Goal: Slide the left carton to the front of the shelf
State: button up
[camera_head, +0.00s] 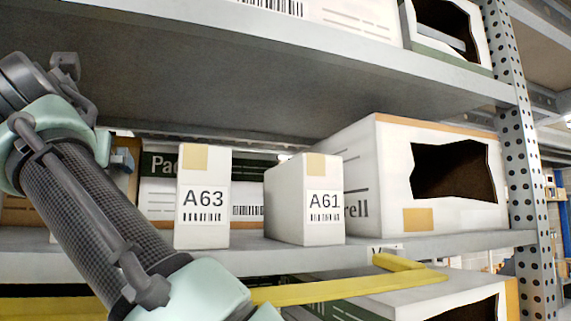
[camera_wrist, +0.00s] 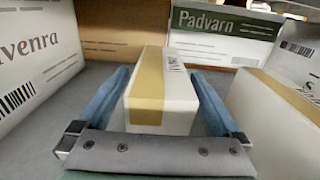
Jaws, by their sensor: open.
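In the wrist view, a white carton (camera_wrist: 184,88) with tan tape over its top and front stands between the two blue fingers of my open gripper (camera_wrist: 167,95). One finger lies along each side, close to its walls; I cannot tell if they touch. The head view shows two small white cartons upright on the middle shelf (camera_head: 350,258), marked A63 (camera_head: 203,225) and A61 (camera_head: 290,200). No fingers show around either. The number of the carton between my fingers is not readable.
In the wrist view, a large white box (camera_wrist: 38,65) stands left and another taped white box (camera_wrist: 270,125) right, close to my fingers. A brown box and a Padvarn box (camera_wrist: 222,48) stand behind. An upper shelf (camera_head: 270,85) hangs over the cartons. A perforated post (camera_head: 520,170) stands right.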

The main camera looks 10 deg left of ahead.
jog(key=shift+w, duration=0.1)
grip_shut()
dwell(0.5)
